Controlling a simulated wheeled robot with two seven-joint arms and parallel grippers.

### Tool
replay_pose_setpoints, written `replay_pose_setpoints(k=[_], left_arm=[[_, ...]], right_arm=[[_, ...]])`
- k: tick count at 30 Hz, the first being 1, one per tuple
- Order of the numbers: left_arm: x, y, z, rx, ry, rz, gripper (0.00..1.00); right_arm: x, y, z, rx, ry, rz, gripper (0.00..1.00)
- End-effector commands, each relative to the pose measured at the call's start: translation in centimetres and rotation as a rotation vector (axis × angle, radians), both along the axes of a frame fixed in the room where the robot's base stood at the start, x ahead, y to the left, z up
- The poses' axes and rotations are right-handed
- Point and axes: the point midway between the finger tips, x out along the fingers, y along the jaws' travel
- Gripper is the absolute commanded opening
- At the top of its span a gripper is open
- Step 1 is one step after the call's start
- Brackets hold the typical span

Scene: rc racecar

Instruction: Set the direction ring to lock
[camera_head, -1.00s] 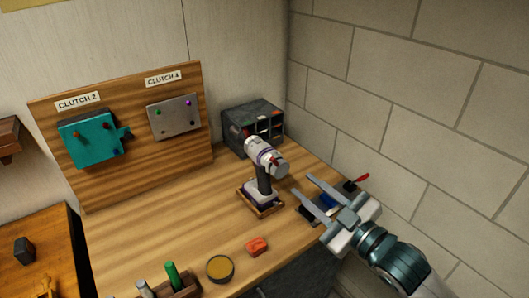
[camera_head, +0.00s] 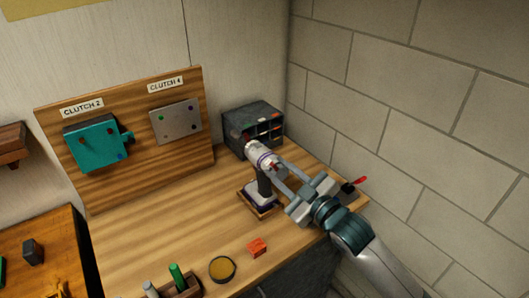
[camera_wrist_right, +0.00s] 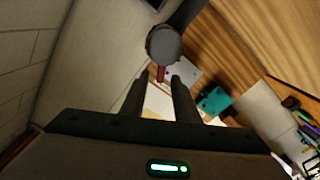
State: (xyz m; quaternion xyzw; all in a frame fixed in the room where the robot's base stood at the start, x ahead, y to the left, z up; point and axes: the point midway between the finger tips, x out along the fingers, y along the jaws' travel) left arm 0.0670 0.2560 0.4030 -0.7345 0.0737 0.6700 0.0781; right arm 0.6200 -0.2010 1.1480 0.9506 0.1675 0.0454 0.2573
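I cannot tell which band is the direction ring. My right gripper (camera_head: 276,168) is at the near end of the drill's head, its two fingers apart and partly covering it. In the right wrist view, the drill's round grey end (camera_wrist_right: 164,44) lies just beyond the open fingertips (camera_wrist_right: 159,82), with a small red piece (camera_wrist_right: 161,73) below it. Nothing is clearly clamped, and contact cannot be made out. My left gripper is not in view.
A dark compartment organizer (camera_head: 253,126) stands behind the drill. A wooden board (camera_head: 150,105) holds a teal clutch plate and a grey one. An orange block (camera_head: 257,247), a round tin (camera_head: 222,269) and a tool holder (camera_head: 180,287) lie in front. A brick wall bounds the right.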

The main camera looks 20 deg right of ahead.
Motion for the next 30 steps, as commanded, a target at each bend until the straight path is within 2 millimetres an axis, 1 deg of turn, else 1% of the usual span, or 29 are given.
replay_pose_setpoints(k=[1, 6, 12, 18, 26, 27, 29, 30], left_arm=[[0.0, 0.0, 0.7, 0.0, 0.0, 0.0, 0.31], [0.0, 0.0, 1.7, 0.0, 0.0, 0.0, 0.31], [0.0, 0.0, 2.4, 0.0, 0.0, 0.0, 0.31], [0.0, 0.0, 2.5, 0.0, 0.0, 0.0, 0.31], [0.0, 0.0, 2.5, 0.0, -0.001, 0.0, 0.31], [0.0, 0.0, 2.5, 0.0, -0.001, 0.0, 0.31], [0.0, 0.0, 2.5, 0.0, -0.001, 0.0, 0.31], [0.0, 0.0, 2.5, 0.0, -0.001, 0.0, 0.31]], right_arm=[[1.0, 0.4, 0.4, 0.002, 0.001, 0.0, 0.28], [3.6, 1.4, 0.3, 0.0, 0.0, 0.0, 0.28], [5.6, 2.1, 0.2, 0.001, 0.0, 0.0, 0.28], [6.3, 2.4, 0.0, 0.0, 0.0, 0.001, 0.28], [6.3, 2.4, 0.0, 0.0, 0.0, 0.001, 0.28], [6.3, 2.4, 0.0, 0.0, 0.0, 0.001, 0.19], [6.3, 2.4, 0.0, 0.0, 0.0, 0.001, 0.04], [6.3, 2.3, 0.0, 0.0, 0.0, 0.001, 0.0]])
